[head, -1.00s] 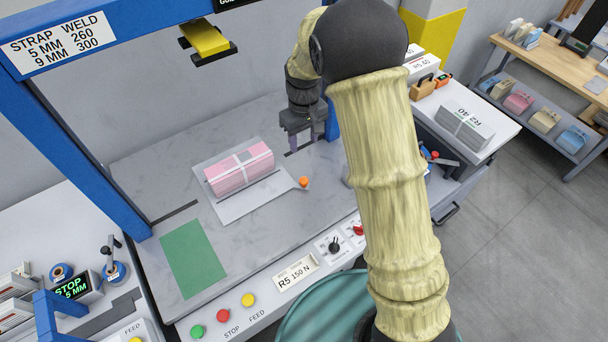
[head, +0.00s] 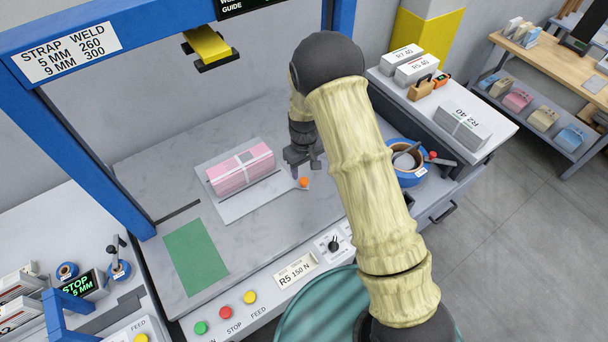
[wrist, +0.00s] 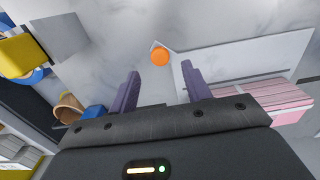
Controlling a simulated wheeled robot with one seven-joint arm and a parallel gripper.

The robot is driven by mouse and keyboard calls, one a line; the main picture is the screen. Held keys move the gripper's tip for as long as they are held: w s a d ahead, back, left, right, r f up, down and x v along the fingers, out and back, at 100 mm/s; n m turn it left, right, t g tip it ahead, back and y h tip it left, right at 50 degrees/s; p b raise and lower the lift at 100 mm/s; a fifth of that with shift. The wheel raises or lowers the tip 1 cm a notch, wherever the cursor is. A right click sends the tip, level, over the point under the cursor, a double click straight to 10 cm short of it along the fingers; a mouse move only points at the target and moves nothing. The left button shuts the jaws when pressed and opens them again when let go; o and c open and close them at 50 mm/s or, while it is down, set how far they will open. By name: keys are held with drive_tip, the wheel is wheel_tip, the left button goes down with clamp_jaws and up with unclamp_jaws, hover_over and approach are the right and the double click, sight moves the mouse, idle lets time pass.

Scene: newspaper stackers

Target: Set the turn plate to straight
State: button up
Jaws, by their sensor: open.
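The turn plate (head: 240,208) is a light grey square plate set in the marble-look worktop, turned at an angle to the table edges. A pink bundle (head: 241,168) with white straps lies on it, turned the same way. An orange knob (head: 304,182) sits at the plate's right corner. My gripper (head: 303,172) hangs just behind and above the knob, pointing down. In the wrist view the orange knob (wrist: 159,57) lies ahead of and between the two open purple fingers (wrist: 158,88). The fingers are empty, and no contact with the knob shows.
A blue strapping frame (head: 85,150) arches over the worktop, with a yellow head (head: 207,42) above. A green mat (head: 195,257) lies at front left. Buttons and a dial (head: 333,244) line the front panel. A blue strap reel (head: 410,175) stands on the right.

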sight(304, 180)
drive_tip(key=shift+f+p, duration=0.55)
drive_tip(key=shift+f, duration=2.15)
drive_tip(key=shift+c, duration=0.5)
clamp_jaws()
